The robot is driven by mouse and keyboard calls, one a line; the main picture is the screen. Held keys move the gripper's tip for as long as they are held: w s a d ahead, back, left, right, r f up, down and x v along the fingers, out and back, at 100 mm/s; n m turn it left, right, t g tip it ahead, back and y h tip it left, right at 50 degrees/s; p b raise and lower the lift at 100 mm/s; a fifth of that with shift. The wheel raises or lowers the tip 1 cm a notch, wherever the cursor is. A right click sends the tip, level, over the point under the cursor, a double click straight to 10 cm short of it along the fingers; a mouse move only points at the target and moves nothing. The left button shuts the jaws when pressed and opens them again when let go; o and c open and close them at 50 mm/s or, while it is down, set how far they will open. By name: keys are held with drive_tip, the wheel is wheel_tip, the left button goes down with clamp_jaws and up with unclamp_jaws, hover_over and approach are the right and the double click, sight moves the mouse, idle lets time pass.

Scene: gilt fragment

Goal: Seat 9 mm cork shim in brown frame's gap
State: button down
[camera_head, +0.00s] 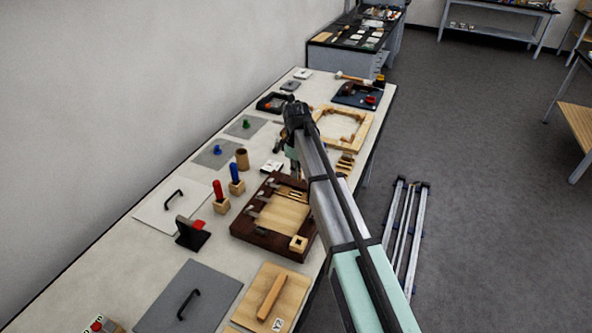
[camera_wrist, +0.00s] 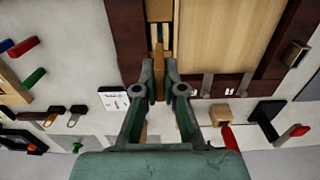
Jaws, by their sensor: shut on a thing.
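The brown frame (camera_head: 242,228) lies on the bench with a pale wooden panel (camera_head: 278,214) inside it. Pale strips lie at its far end. My gripper (camera_head: 296,172) is over that far end, partly hidden by my arm. In the wrist view, my gripper (camera_wrist: 159,72) is shut on a thin, upright tan cork shim (camera_wrist: 159,60). The shim points toward the narrow gap between the left bar of the brown frame (camera_wrist: 127,45) and the pale panel (camera_wrist: 225,35). Pale strips show in that gap beyond the shim. I cannot tell whether the shim has entered the gap.
Red-handled (camera_head: 218,192) and blue-handled (camera_head: 236,172) tools stand in wooden blocks left of the frame. A black stand (camera_head: 192,236) is nearer. A pale open wooden frame (camera_head: 342,127) lies farther back. A grey plate (camera_head: 190,298) lies in front.

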drive_tip(key=b, duration=0.2)
hover_over(296, 188)
drive_tip(key=s, duration=0.2)
drive_tip(key=shift+s+d+f, duration=0.1)
drive_tip(key=shift+f, duration=2.55)
drive_tip(key=shift+f+b, duration=0.3)
drive_tip(key=shift+f, duration=1.4)
drive_tip(key=c, duration=1.2)
unclamp_jaws()
drive_tip(key=shift+r, duration=0.1)
wheel_tip(296, 188, up, 12)
drive_tip(key=shift+f, duration=0.1)
